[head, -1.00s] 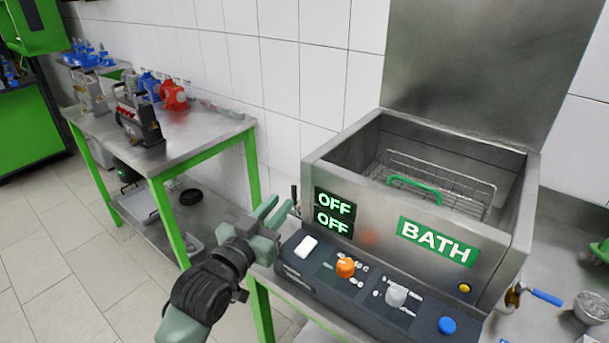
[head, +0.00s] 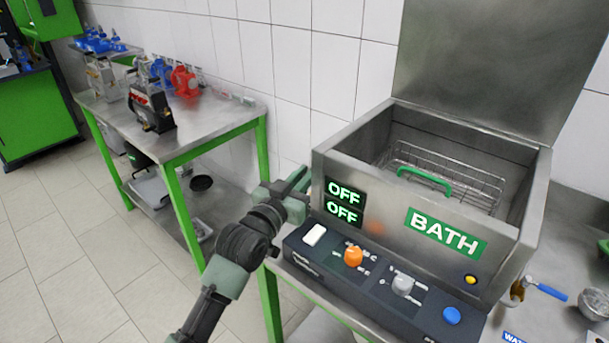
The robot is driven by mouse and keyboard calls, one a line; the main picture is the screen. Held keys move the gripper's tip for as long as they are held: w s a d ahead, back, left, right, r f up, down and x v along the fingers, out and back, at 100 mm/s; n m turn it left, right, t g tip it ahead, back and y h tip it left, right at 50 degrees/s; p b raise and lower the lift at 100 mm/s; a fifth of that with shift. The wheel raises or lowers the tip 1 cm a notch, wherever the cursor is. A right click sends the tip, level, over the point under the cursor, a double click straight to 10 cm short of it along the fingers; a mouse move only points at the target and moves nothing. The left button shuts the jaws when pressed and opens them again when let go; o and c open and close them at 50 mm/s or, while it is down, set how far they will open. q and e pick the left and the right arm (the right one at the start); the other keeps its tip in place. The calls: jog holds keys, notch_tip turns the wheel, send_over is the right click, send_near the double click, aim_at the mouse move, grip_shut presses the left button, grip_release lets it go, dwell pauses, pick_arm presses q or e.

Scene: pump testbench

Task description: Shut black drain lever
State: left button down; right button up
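The steel bath (head: 345,168) stands on the bench at the right, with its green BATH label on the front. My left gripper (head: 298,182) is at the bath's left side wall, near its front left corner. Its green fingers point toward the wall and overlap each other in this view, so whether they are open or shut is unclear. The black drain lever cannot be made out now; the gripper covers the area at the bath's left side. I cannot tell whether the gripper touches the lever. My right gripper is out of view.
A control panel (head: 330,262) with an orange knob (head: 353,256), a grey knob (head: 402,284) and a blue button (head: 452,315) lies just right of my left arm. A blue-handled valve (head: 545,290) is at the right. A green-legged table (head: 200,130) with pumps stands at the left.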

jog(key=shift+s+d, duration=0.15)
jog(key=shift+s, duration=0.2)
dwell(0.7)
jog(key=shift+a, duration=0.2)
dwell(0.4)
